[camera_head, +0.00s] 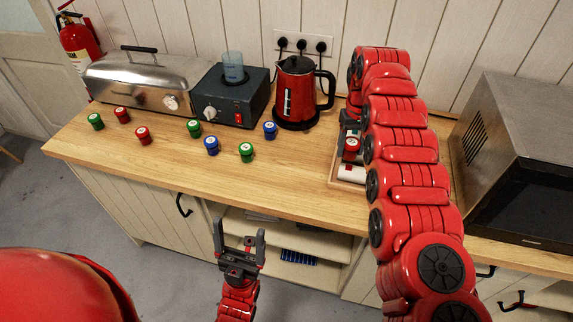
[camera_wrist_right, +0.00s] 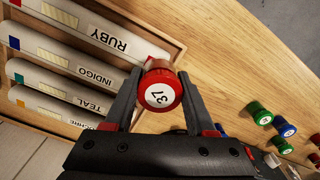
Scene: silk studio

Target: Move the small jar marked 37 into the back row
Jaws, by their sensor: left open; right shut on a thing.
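A small red jar marked 37 (camera_wrist_right: 159,94) is held between the fingers of my right gripper (camera_wrist_right: 158,84), its white numbered lid facing the wrist camera. I cannot tell how high the jar is held. My left gripper (camera_head: 240,234) is open and empty, in front of the counter and low over the floor side. Other small jars stand left of the kettle: red (camera_head: 143,135), green (camera_head: 246,152), blue (camera_head: 270,130).
The wooden tray (camera_wrist_right: 181,49) holds several labelled white rolls, one reading RUBY (camera_wrist_right: 90,28). Along the back stand a steel warmer (camera_head: 135,80), a dark box with a beaker (camera_head: 231,95) and a red kettle (camera_head: 297,90). A microwave (camera_head: 515,160) is right. The counter's middle front is clear.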

